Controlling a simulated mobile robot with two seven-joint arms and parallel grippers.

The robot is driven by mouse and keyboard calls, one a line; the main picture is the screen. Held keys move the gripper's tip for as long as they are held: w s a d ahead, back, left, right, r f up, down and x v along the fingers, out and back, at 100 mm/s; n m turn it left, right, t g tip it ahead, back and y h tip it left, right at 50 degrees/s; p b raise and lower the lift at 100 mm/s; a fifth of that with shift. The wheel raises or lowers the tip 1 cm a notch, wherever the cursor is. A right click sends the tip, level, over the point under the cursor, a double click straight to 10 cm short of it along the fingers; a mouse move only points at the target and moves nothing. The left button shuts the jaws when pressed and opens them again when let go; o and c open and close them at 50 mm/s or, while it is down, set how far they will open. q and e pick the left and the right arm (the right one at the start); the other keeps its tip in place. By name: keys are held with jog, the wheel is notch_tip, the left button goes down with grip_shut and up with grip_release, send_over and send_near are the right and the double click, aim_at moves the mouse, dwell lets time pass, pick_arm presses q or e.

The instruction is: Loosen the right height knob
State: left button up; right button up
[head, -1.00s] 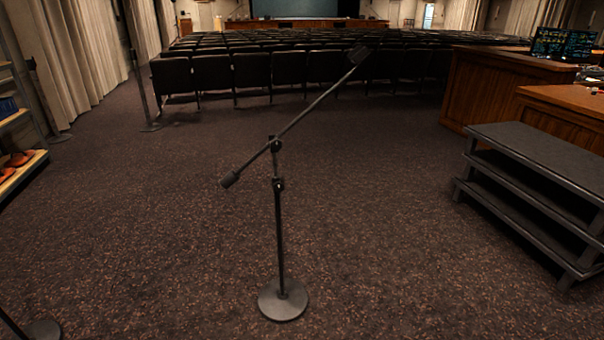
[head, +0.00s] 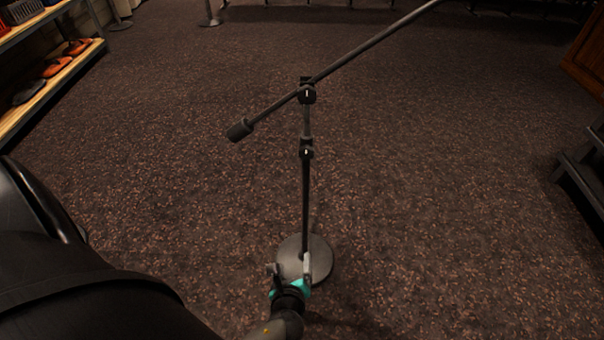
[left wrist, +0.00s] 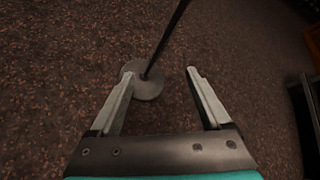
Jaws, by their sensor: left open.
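A black microphone stand stands upright on a round grey base (head: 318,250) in the head view. A small height knob (head: 306,149) sits at the clutch halfway up its pole (head: 306,200). Another knob (head: 307,93) sits higher, where the slanted boom (head: 365,47) crosses the pole. My left gripper (head: 290,265) is open and empty, well below the height knob and in front of the base in the picture. In the left wrist view its fingers (left wrist: 160,72) are spread, with the pole (left wrist: 167,40) and base (left wrist: 146,86) beyond them. The knobs are outside that view. My right gripper is not in view.
A shelf (head: 50,80) with orange and dark items stands at the left. Dark steps (head: 582,170) and a wooden desk (head: 588,55) are at the right edge. Another stand base (head: 210,21) is at the back. The carpet around the stand is clear.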

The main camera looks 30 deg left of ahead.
pick_arm(q)
jog(key=w+r+m+t+y, duration=0.25)
jog(key=w+r+m, duration=0.2)
jog(key=r, duration=0.35)
jog(key=m+t+y+b, duration=0.1)
jog(key=m+t+y, duration=0.1)
jog(key=m+t, duration=0.15)
send_near(306, 155)
jog(key=shift+h, duration=0.35)
jog(key=b+x, duration=0.3)
jog(key=x, duration=0.5)
jog(key=shift+s+r, duration=0.1)
jog(key=shift+x, duration=0.75)
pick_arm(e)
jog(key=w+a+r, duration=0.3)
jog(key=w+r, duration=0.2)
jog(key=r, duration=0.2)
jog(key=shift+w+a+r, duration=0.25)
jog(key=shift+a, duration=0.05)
pick_arm(q)
grip_shut()
